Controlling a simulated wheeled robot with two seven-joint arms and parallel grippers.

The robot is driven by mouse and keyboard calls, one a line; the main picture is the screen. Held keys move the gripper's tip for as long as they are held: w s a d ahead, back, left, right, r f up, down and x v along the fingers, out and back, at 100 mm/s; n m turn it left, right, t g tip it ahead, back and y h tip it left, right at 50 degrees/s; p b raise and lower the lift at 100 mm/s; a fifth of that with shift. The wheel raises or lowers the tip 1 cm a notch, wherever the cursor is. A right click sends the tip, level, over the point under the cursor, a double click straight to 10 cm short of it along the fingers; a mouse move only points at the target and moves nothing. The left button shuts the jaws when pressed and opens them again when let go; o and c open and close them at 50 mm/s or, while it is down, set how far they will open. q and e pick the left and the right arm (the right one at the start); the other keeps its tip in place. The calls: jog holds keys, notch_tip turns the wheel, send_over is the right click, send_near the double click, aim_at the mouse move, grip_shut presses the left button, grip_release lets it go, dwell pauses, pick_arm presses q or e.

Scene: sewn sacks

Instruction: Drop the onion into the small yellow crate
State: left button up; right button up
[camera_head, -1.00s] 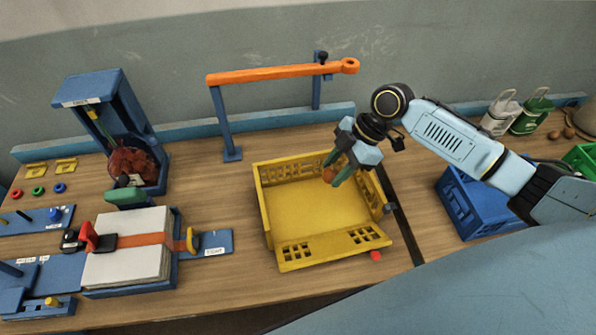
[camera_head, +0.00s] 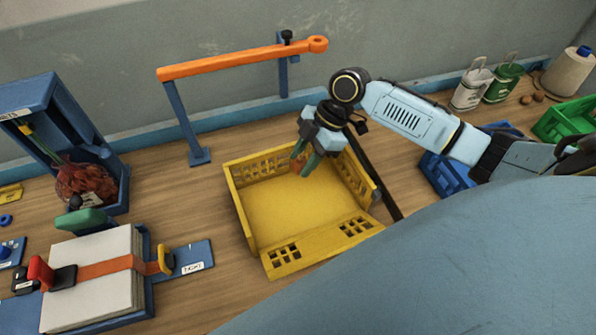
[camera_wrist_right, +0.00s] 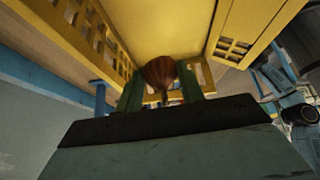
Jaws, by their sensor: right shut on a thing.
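The small yellow crate (camera_head: 300,210) stands on the wooden table in the middle of the head view, its open top facing up. My right gripper (camera_head: 305,162) reaches in over the crate's far right part, its green fingers pointing down. It is shut on the brown onion (camera_head: 296,163), which is partly hidden by a finger. In the right wrist view the onion (camera_wrist_right: 160,73) sits between the two green fingers, with the yellow crate floor (camera_wrist_right: 160,28) beyond it. I cannot tell whether the onion touches the crate. My left gripper is not in view.
An orange bar on blue posts (camera_head: 240,60) stands behind the crate. A blue crate (camera_head: 445,172) and a green crate (camera_head: 567,120) are at the right. A blue stand with a red net sack (camera_head: 85,182) and a clamped white stack (camera_head: 90,275) are at the left.

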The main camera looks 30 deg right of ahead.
jog(key=shift+f, duration=0.25)
jog(key=shift+r, duration=0.1)
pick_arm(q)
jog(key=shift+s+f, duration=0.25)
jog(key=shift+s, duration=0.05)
pick_arm(e)
jog(key=o, duration=1)
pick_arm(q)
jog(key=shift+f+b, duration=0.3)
pick_arm(e)
jog(key=v, duration=1.3)
jog(key=shift+r, duration=0.2)
